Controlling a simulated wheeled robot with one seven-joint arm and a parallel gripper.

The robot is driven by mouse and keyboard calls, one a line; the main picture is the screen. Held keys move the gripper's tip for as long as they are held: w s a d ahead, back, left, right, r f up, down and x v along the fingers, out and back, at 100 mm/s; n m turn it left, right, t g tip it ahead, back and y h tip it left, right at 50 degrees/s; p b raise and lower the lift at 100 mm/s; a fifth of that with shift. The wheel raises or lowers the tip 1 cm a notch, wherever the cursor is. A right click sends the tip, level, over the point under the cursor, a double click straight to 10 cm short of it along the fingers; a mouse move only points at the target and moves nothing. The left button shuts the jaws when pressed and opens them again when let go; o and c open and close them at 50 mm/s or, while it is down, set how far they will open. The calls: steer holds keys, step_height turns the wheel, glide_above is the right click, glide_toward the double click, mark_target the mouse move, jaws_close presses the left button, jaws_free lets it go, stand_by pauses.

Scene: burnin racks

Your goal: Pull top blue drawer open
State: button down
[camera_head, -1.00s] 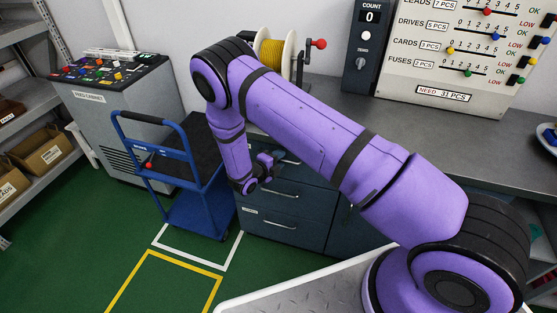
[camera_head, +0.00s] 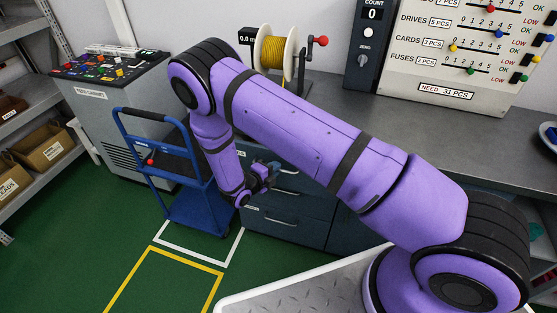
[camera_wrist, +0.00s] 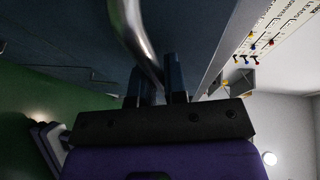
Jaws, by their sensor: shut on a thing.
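The top blue drawer (camera_head: 310,182) is a dark blue front under the grey workbench, partly hidden behind my arm in the head view. Its silver bar handle (camera_wrist: 137,38) runs down between my two fingers in the wrist view. My gripper (camera_wrist: 158,82) is shut on this handle, with one finger on each side. In the head view my gripper (camera_head: 268,172) is small and close against the drawer fronts. The exact gap between the top drawer and the cabinet cannot be made out.
A blue cart (camera_head: 196,205) stands close to the left of the drawers and my forearm. Another blue drawer (camera_head: 295,227) sits lower down. The workbench (camera_head: 420,130) carries a yellow cable reel (camera_head: 272,57). Green floor (camera_head: 75,235) is clear at the front left.

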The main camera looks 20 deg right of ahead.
steer(key=s+a, duration=0.7)
steer(key=s, duration=0.2)
steer(key=s+a, duration=0.7)
steer(key=s, duration=0.3)
steer(key=shift+s, duration=0.15)
steer(key=c, duration=1.2)
jaws_free()
steer(key=v, duration=1)
steer(key=shift+s+a+r, duration=0.1)
steer(key=shift+s+a, duration=0.05)
steer(key=shift+a, duration=0.2)
